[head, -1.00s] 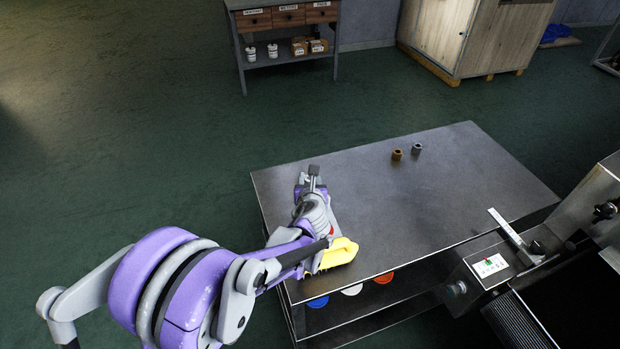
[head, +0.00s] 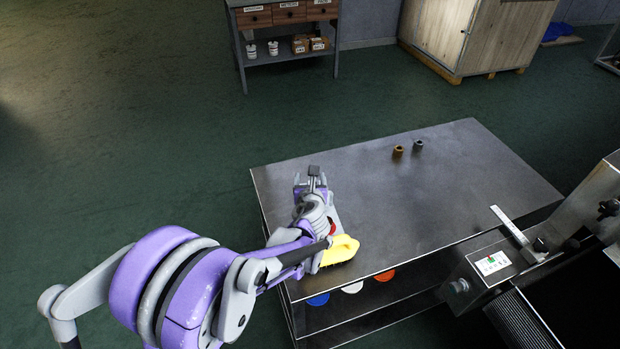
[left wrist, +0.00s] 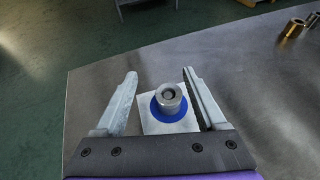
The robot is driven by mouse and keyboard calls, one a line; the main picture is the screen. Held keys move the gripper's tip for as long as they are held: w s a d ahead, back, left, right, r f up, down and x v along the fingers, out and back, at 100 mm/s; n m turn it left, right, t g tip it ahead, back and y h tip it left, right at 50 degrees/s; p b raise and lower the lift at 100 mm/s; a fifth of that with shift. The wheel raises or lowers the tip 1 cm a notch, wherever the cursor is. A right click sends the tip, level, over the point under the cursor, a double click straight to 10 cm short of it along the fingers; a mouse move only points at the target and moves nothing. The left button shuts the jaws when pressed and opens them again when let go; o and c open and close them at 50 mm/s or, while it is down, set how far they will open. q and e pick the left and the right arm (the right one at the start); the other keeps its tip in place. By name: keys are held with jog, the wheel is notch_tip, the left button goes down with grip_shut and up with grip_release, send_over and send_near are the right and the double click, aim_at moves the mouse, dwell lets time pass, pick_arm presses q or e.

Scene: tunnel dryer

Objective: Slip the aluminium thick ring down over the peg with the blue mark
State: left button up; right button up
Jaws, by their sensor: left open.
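In the left wrist view a light grey metal ring (left wrist: 168,104) stands upright over the blue round mark (left wrist: 157,112) on a pale square plate (left wrist: 183,126). A darker round end, seemingly the peg's top, shows inside its bore; the rest of the peg is hidden. My left gripper (left wrist: 160,74) is open, with one finger on each side of the ring and visible gaps to both. In the head view my left gripper (head: 312,174) is over the table's left part, and my arm hides the ring and blue mark. My right gripper is not in view.
A brass-coloured ring (head: 398,152) and a grey ring (head: 418,146) stand at the back of the metal table (head: 440,190). A caliper-like tool (head: 511,227) lies at the right. The table's middle is clear.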

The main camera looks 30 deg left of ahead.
pick_arm(q)
jog(key=p+v, duration=0.1)
jog(key=v, duration=0.9)
jog(key=shift+s+d+r, duration=0.1)
jog(key=shift+s+d, duration=0.05)
jog(key=shift+s, duration=0.25)
jog(key=s+d+r+n+g+h+p, duration=0.3)
jog(key=s+d+n+p, duration=0.2)
jog(key=s+n, duration=0.5)
jog(key=s+d+r+n+g+h+p, duration=0.3)
jog(key=s+n, duration=0.7)
jog(key=n, duration=0.9)
jog(key=d+r+h+p, duration=0.1)
jog(key=d+p, duration=0.1)
jog(key=p, duration=0.1)
jog(key=shift+s+n, duration=0.2)
jog(key=shift+n, duration=0.2)
